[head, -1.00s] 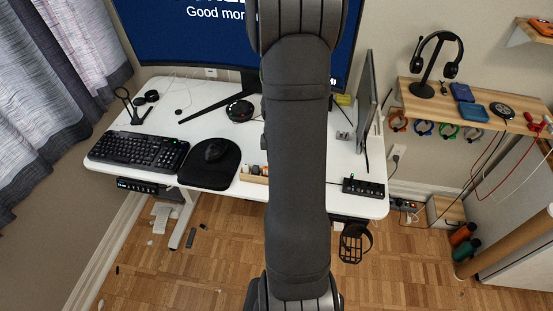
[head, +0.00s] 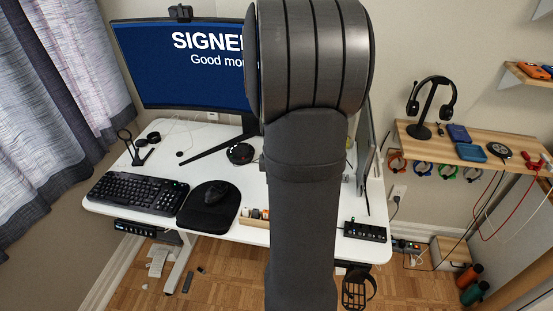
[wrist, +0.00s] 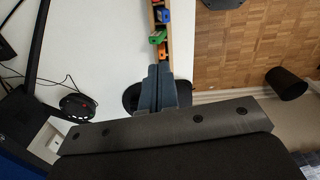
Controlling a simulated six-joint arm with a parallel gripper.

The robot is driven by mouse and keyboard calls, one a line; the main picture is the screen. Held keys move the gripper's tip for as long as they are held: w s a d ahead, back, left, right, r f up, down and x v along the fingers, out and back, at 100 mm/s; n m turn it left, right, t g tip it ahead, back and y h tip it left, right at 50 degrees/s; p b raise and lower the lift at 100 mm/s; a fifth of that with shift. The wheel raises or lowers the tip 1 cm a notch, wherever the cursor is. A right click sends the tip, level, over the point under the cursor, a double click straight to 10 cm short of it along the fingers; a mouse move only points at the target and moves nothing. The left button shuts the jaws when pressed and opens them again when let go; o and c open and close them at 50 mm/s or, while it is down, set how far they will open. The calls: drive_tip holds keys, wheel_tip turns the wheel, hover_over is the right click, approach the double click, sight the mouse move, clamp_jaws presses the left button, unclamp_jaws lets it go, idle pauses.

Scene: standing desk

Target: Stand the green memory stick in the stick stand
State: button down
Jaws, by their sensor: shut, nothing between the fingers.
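A green memory stick (wrist: 158,37) lies at the narrow wooden tray (wrist: 169,62) in the wrist view, between a blue piece and an orange piece. The tray also shows in the head view (head: 252,224), partly behind my arm, and the green stick cannot be made out there. My gripper (wrist: 158,70) is shut and empty, its fingertips pointing towards the tray near the orange piece. Its height above the desk is hard to tell. In the head view my arm hides the gripper. I cannot identify the stick stand in either view.
A mouse on a black mat (head: 209,207) and a keyboard (head: 138,197) lie left of the tray. A round black device (head: 240,153) sits near the monitor stand. A black box (head: 366,231) is at the desk's right front. The white desk (head: 215,170) has clear room in the middle.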

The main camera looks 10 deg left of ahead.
wheel_tip(320, 180, up, 11)
drive_tip(key=shift+f, duration=0.1)
idle(0.4)
wheel_tip(320, 180, down, 18)
drive_tip(key=shift+f, duration=0.1)
idle(0.6)
drive_tip(key=shift+f, duration=0.65)
wheel_tip(320, 180, up, 20)
drive_tip(key=shift+s, duration=0.15)
idle(2.0)
drive_tip(key=c, duration=2.1)
unclamp_jaws()
drive_tip(key=shift+f, duration=0.1)
